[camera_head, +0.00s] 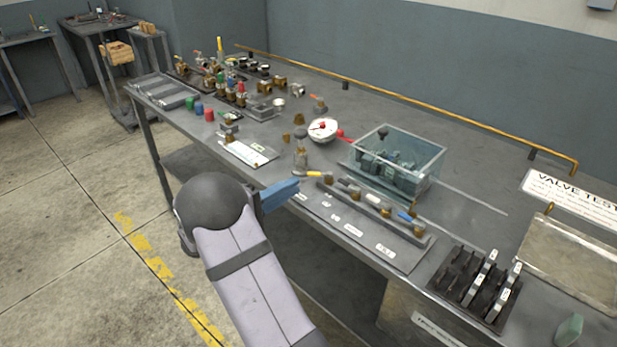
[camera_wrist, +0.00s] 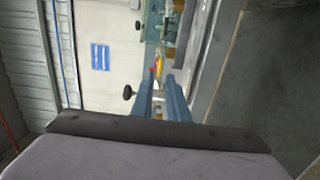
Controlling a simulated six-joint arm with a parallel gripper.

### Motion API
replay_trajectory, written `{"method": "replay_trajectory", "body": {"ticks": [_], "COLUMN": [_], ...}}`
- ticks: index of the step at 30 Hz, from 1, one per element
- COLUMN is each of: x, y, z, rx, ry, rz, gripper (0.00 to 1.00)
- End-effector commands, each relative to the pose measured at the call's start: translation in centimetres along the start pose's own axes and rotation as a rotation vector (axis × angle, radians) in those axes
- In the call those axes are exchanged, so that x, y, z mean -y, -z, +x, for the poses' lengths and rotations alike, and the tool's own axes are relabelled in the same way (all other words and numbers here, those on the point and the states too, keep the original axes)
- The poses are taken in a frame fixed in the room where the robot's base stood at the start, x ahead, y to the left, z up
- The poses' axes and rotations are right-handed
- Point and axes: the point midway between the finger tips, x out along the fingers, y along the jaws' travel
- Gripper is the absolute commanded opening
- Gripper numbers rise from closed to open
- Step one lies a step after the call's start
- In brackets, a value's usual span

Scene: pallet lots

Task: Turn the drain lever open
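A row of small brass valves with coloured levers sits on a grey manifold block (camera_head: 385,222) at the bench's front edge. A yellow lever (camera_head: 313,174) is at its left end, a white lever (camera_head: 372,199) near the middle and a blue lever (camera_head: 405,217) to the right. The labels are too small to read, so I cannot tell which is the drain lever. My gripper (camera_head: 293,187) has blue fingers and is just left of the yellow lever. In the wrist view its fingers (camera_wrist: 162,80) are apart and empty, with a yellow lever (camera_wrist: 159,60) beyond their tips.
A clear box (camera_head: 397,160) stands behind the levers. A red-handled gauge (camera_head: 323,129) and a metal bottle-like fitting (camera_head: 301,155) stand nearby. A black slotted rack (camera_head: 475,285) and a metal tray (camera_head: 572,262) are to the right. The back right of the bench has free room.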

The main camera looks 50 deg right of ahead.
Motion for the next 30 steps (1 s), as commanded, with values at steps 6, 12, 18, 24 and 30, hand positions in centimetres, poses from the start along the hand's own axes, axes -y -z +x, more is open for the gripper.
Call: {"method": "replay_trajectory", "body": {"ticks": [6, 12, 18, 24, 30], "x": [-0.1, -0.1, 0.0, 0.0, 0.0], "y": [-0.1, -0.1, 0.0, 0.0, 0.0], "z": [2.4, 5.0, 6.6, 7.0, 6.9], "rx": [0.004, 0.004, 0.001, 0.001, 0.001], "ry": [0.000, 0.000, 0.001, 0.000, 0.000], "rz": [-0.002, -0.002, -0.002, -0.002, -0.002], "gripper": [0.14, 0.14, 0.14, 0.14, 0.04]}}
